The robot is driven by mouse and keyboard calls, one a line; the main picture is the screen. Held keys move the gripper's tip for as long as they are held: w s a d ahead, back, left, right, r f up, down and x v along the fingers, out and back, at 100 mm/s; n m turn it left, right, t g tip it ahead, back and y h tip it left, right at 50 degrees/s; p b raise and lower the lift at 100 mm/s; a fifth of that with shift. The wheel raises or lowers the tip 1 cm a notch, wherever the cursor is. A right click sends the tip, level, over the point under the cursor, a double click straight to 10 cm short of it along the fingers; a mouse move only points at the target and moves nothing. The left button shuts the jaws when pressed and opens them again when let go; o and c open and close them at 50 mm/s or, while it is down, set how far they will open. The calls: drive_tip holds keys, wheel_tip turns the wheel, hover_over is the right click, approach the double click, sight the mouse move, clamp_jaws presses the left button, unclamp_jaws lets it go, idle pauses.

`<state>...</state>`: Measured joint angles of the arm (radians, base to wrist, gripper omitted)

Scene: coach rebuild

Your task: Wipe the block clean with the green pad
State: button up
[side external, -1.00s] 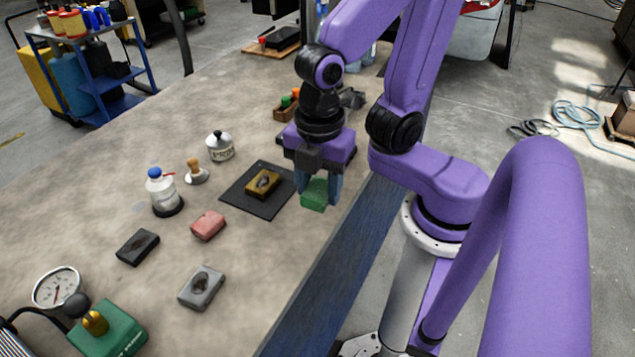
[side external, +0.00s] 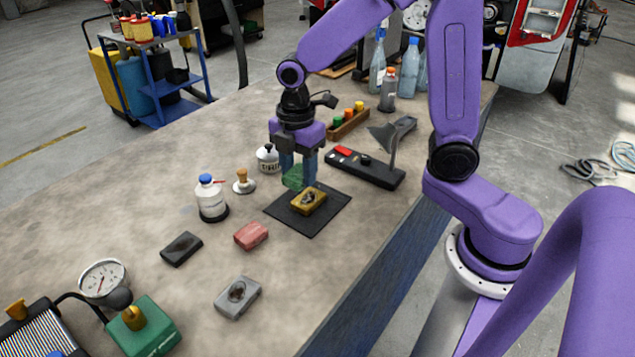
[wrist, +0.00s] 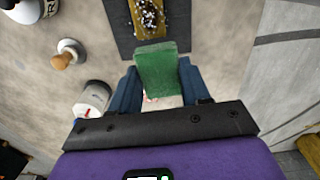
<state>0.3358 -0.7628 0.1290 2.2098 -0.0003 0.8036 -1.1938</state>
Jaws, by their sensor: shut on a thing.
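The ochre block (side external: 309,202) lies on a black mat (side external: 325,223), with a dark smudge on its top. In the wrist view the block (wrist: 147,18) also shows pale specks around the dark patch. My gripper (side external: 298,178) is shut on the green pad (side external: 292,179), which also shows between the blue fingers in the wrist view (wrist: 158,68). The pad is at the far left side of the mat, beside the block and apart from it in the wrist view. I cannot tell how high it hangs.
A red block (side external: 251,236), a black block (side external: 181,249) and a stained grey block (side external: 238,296) lie nearer. A blue-capped bottle (side external: 211,200), wooden-handled stamp (side external: 243,182) and white jar (side external: 268,159) stand left of my gripper.

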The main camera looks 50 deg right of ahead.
drive_tip(key=shift+w+d+f, duration=0.3)
drive_tip(key=shift+w+d, duration=0.25)
drive_tip(key=shift+w, duration=0.1)
drive_tip(key=shift+f, duration=0.15)
hover_over(299, 206)
drive_tip(key=shift+f, duration=2.75)
wheel_tip(299, 206, down, 2)
drive_tip(key=shift+f, duration=0.1)
drive_tip(key=shift+d, duration=0.75)
drive_tip(key=shift+c, duration=0.4)
drive_tip(key=shift+d, duration=2.7)
drive_tip(key=shift+a, duration=3.55)
drive_tip(key=shift+r, duration=4.1)
